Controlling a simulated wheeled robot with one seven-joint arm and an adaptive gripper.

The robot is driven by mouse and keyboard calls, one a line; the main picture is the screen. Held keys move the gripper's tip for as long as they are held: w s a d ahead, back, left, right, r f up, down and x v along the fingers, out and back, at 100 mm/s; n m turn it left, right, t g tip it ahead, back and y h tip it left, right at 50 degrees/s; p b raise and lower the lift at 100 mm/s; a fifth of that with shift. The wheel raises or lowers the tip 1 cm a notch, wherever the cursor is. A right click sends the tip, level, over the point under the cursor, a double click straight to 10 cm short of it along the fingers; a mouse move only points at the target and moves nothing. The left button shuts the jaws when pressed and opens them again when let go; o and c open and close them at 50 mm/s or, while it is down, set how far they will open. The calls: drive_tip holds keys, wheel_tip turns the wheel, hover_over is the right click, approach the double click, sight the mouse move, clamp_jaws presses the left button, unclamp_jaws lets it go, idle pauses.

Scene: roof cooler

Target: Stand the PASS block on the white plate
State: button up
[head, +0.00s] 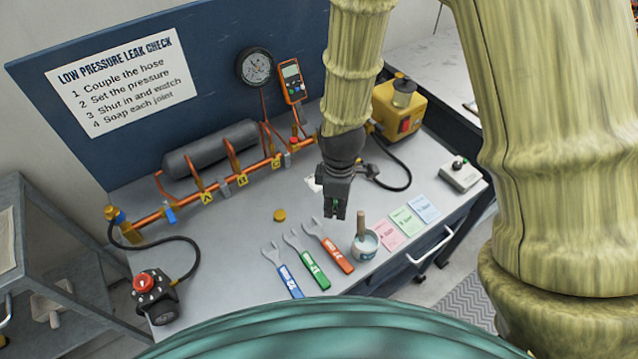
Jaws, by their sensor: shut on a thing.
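My gripper (335,212) hangs over the middle of the grey bench, pointing down. It is shut on a small dark green block (336,203), mostly hidden between the fingers. I cannot read any lettering on it, so I cannot confirm from its face that it is the PASS block. A small white plate (313,183) shows just left of and behind the gripper. I cannot tell how high the block is above the bench.
A copper pipe run (240,180) with valves lies behind and left. Three spanners (315,262), a pot with a brush (364,246) and coloured cards (407,222) lie in front. A brass cap (280,215) lies left. A black hose (400,187) curves at right.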

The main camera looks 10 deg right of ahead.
wheel_tip(320, 180, down, 2)
drive_tip(key=shift+f+b, duration=0.1)
drive_tip(key=shift+b, duration=0.65)
drive_tip(key=shift+f, duration=0.3)
drive_tip(key=w+p, duration=0.1)
drive_tip(key=w, duration=0.4)
drive_tip(key=w+f+p, duration=0.1)
drive_tip(key=w+p, duration=0.1)
drive_tip(key=w, duration=0.3)
drive_tip(key=w+p, duration=0.1)
drive_tip(key=w, duration=0.5)
drive_tip(key=shift+d+f+p, duration=0.2)
drive_tip(key=shift+p, duration=0.1)
drive_tip(key=shift+f+p, duration=0.85)
drive_tip(key=shift+f, duration=0.95)
drive_tip(key=shift+f, duration=0.15)
drive_tip(key=o, duration=1)
